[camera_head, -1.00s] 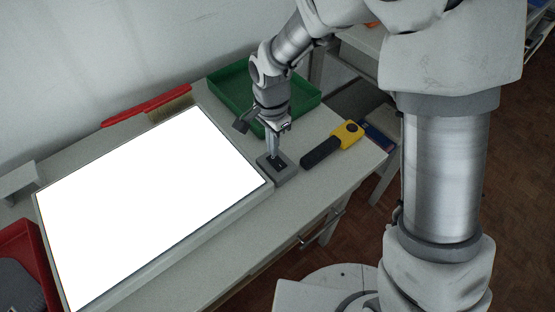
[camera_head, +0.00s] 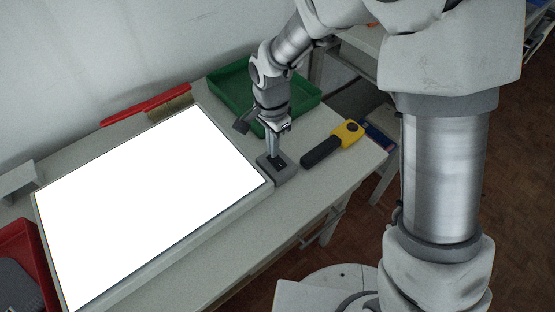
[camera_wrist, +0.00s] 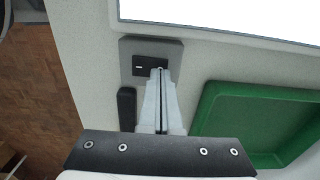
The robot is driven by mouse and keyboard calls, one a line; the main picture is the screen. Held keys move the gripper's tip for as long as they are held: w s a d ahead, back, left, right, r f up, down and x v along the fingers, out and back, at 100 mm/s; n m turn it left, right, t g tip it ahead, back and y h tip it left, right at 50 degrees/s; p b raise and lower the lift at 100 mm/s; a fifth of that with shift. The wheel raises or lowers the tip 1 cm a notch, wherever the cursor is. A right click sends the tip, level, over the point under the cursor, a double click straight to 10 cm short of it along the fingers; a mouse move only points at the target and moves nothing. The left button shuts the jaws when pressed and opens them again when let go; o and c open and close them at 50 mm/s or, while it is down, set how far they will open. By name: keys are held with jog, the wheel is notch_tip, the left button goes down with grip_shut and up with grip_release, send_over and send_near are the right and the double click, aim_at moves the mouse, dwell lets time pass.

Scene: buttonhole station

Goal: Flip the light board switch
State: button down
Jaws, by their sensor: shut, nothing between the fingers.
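The light board (camera_head: 150,205) lies on the table with its panel glowing bright white. Its edge also shows at the top of the wrist view (camera_wrist: 225,18). A grey switch box (camera_head: 286,176) with a black rocker switch (camera_wrist: 146,66) sits at the board's right corner. My gripper (camera_head: 274,157) points down over the switch box, shut and empty. In the wrist view the fingertips (camera_wrist: 160,73) overlap the right part of the black switch. I cannot tell whether they touch it.
A green tray (camera_head: 228,92) stands behind the gripper. A yellow and black handheld tool (camera_head: 333,144) lies right of the switch box. A brush with a red handle (camera_head: 150,105) lies behind the board. A red bin (camera_head: 22,243) is at the left.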

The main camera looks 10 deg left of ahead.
jog(key=shift+f+b, duration=0.5)
jog(key=shift+f, duration=0.2)
jog(key=shift+r+p, duration=2.35)
jog(key=shift+r, duration=1.2)
